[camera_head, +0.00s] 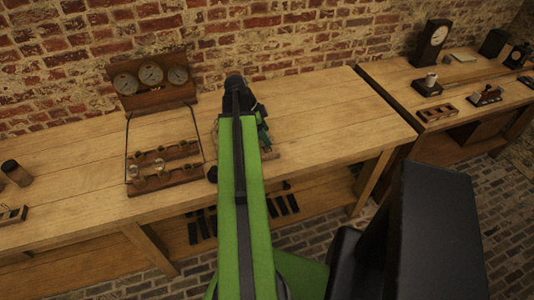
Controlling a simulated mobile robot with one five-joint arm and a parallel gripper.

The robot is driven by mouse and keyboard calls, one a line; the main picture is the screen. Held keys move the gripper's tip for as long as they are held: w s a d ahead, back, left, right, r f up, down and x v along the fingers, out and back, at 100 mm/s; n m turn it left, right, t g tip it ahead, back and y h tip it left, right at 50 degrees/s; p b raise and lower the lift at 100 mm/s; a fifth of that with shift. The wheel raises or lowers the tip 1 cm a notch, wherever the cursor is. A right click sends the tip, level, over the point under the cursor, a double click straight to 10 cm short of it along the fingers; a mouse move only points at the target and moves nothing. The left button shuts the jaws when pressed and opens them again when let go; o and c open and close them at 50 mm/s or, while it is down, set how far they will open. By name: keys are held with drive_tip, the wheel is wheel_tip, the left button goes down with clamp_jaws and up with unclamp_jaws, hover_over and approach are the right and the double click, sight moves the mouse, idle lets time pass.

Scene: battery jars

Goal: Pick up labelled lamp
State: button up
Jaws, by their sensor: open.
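No label can be read at this size, so I cannot tell which thing is the labelled lamp. A wooden rack (165,179) with a tall wire frame stands on the left part of the long bench. It holds small pale and brassy pieces (160,166) that may be lamps. My gripper (240,97) is at the dark far end of my green arm, over the bench to the right of the rack. Its fingers are not clear against the dark parts there, and I see nothing held. A cluttered item with teal parts (265,138) is partly hidden behind my arm.
A wooden panel with three round gauges (150,75) stands behind the rack by the brick wall. A dark jar (16,173) is at far left. The bench is clear right of my arm (335,115). A second bench holds a clock (432,42) and a slotted wooden block (437,111).

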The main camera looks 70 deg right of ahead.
sight(270, 148)
drive_tip(key=b+x, duration=0.5)
drive_tip(key=shift+f, duration=0.15)
drive_tip(key=shift+r, duration=0.2)
drive_tip(key=shift+c, duration=0.4)
clamp_jaws()
